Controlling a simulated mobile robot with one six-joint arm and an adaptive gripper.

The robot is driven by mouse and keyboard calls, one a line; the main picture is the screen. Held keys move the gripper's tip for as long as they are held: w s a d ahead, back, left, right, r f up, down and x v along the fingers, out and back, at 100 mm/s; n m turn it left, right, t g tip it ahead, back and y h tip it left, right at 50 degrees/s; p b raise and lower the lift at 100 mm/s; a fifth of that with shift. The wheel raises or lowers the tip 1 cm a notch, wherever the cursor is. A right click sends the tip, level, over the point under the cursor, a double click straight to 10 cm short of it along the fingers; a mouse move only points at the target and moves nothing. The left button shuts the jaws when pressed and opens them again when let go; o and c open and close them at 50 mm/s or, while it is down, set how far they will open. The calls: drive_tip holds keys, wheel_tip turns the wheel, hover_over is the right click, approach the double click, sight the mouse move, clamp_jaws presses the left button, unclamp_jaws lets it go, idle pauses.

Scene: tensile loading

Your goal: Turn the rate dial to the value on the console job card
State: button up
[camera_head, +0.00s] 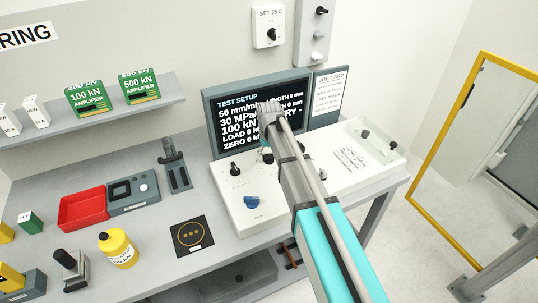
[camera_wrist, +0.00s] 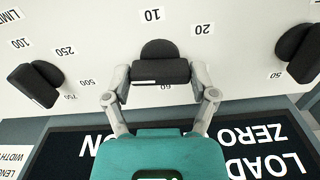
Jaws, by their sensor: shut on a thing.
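The console (camera_head: 240,190) is a white panel with several knobs, in front of a dark screen. My gripper (camera_wrist: 160,88) is shut on this dial, with a finger at each side. A white mark shows on the dial's near face. In the head view my gripper (camera_head: 266,154) is over the console, and my arm hides the dial. The job card (camera_head: 330,92) is right of the screen; its small lines are unreadable.
Another black dial (camera_wrist: 35,82) stands left of my fingers and one more (camera_wrist: 298,52) right of them. The screen (camera_head: 245,115) stands close behind. A blue knob (camera_head: 252,202) is at the console front. A red tray (camera_head: 83,208) and yellow bottle (camera_head: 118,250) are left.

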drive_tip(key=m, duration=0.4)
drive_tip(key=shift+m, duration=0.3)
drive_tip(key=m, duration=0.3)
drive_tip(key=shift+s+m, duration=0.1)
drive_tip(key=shift+m, duration=0.3)
drive_tip(key=m, duration=0.8)
drive_tip(key=shift+m, duration=0.3)
drive_tip(key=o, duration=1)
drive_tip(key=shift+n, duration=0.5)
